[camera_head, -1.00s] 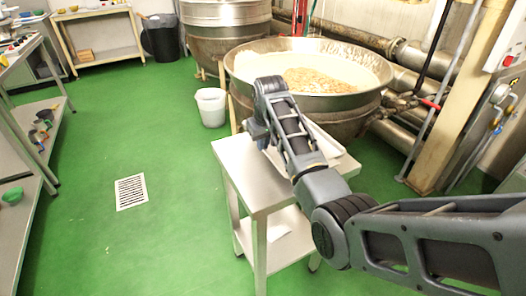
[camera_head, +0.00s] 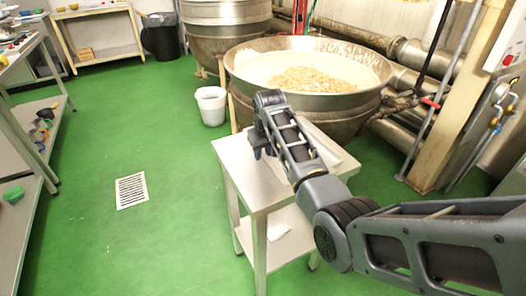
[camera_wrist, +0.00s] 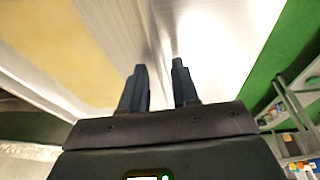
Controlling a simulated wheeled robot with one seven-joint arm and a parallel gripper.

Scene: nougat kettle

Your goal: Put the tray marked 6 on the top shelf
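A shallow whitish tray (camera_head: 338,153) lies on the top of a small metal cart (camera_head: 245,185), mostly hidden behind my arm. No number 6 can be read on it. My gripper (camera_head: 262,153) points down over the cart's top, at the tray's left side. In the wrist view my gripper (camera_wrist: 159,78) has two dark fingers apart, with a gap between them. A pale surface with a bright ridge shows behind the fingers; I cannot tell whether it is the tray or the cart. I cannot tell whether the fingertips touch anything.
A large kettle (camera_head: 250,72) with pale contents stands just behind the cart. A white bucket (camera_head: 211,108) stands left of it. A shelved bench (camera_head: 25,215) runs along the left, and a low shelf table (camera_head: 98,50) is at the back.

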